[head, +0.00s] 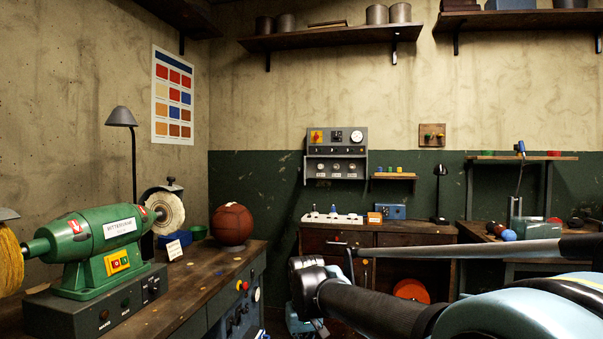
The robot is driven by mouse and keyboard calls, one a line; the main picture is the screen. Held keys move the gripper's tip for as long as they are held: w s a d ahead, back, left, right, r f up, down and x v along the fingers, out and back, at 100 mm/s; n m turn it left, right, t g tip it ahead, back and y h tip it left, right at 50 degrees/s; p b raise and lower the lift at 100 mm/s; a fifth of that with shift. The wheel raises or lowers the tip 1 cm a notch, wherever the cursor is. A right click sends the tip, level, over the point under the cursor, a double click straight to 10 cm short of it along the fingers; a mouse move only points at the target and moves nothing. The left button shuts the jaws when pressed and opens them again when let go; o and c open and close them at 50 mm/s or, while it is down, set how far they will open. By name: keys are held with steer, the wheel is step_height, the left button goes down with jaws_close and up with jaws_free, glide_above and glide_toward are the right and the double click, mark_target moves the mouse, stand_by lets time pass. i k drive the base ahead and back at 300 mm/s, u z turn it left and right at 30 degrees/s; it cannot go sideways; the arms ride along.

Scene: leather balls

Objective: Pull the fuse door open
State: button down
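No door marked as a fuse door can be made out for certain. A grey control panel (336,153) with switches and dials hangs on the back wall, and a blue panel (240,310) with knobs sits in the front of the left workbench. My arm (375,308) reaches in from the lower right, and its far end (308,291) is left of the lower middle, in front of the back cabinet. The fingers are not clearly shown, so I cannot tell whether my gripper is open or shut. No contact with a door is visible.
The left workbench (190,289) carries a green polishing machine (105,243) and a brown leather ball (232,224). A wooden cabinet (400,240) stands at the back, with a red-orange round thing (411,290) low in front. A bench with balls (508,235) is at right.

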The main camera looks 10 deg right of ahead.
mark_target(300, 171)
steer(key=z, duration=0.3)
steer(key=i, duration=1.05)
steer(key=z, duration=0.9)
steer(key=i, duration=0.4)
steer(key=z, duration=0.15)
